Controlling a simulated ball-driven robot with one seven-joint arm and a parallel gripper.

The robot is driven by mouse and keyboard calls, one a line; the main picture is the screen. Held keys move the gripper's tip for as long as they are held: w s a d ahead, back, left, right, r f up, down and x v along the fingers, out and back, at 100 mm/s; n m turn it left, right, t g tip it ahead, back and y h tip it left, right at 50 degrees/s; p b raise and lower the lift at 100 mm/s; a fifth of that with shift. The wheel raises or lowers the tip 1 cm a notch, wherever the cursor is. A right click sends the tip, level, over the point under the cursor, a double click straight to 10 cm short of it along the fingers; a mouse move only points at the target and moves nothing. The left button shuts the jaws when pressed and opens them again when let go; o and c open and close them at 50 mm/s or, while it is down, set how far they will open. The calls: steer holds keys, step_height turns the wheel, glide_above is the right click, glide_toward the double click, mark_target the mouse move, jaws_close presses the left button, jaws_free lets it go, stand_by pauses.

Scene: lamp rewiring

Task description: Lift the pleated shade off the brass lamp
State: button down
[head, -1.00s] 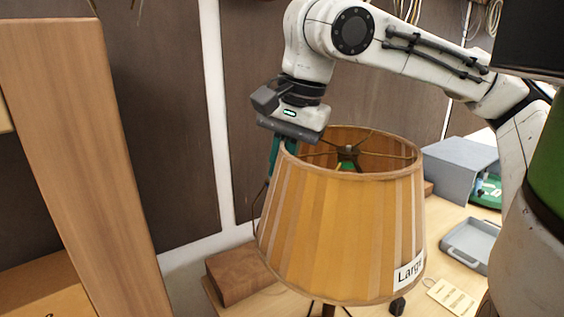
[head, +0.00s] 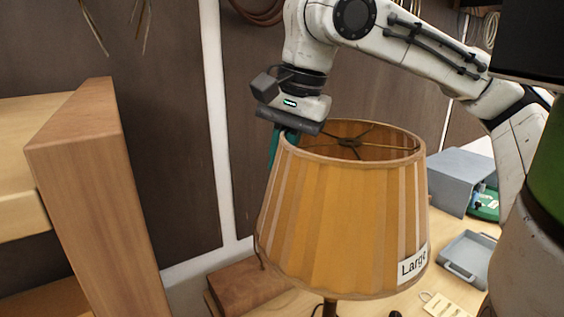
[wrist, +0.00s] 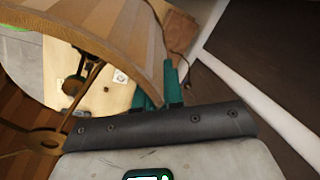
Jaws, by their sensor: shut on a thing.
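The pleated amber shade (head: 338,225), tagged "Large", fills the middle of the head view and tilts slightly. My gripper (head: 283,147) is shut on its top rim at the left, with one teal finger outside and the other largely hidden by the rim. In the wrist view the shade (wrist: 115,28) runs into the teal fingers of my gripper (wrist: 158,90), and its ring-shaped hub (wrist: 45,142) shows at lower left. A short piece of the lamp's stem (head: 329,308) shows under the shade; the rest of the lamp is hidden or out of frame.
A wooden upright (head: 95,190) stands close at the left. A brown block (head: 245,284) lies behind the shade at lower left. A grey bin (head: 458,178), grey tray (head: 467,256) and tan card (head: 446,304) are on the bench at right.

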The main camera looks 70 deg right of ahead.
steer(key=w+v, duration=0.2)
steer(key=v, duration=0.9)
steer(key=shift+w+r, duration=0.25)
steer(key=shift+r, duration=0.05)
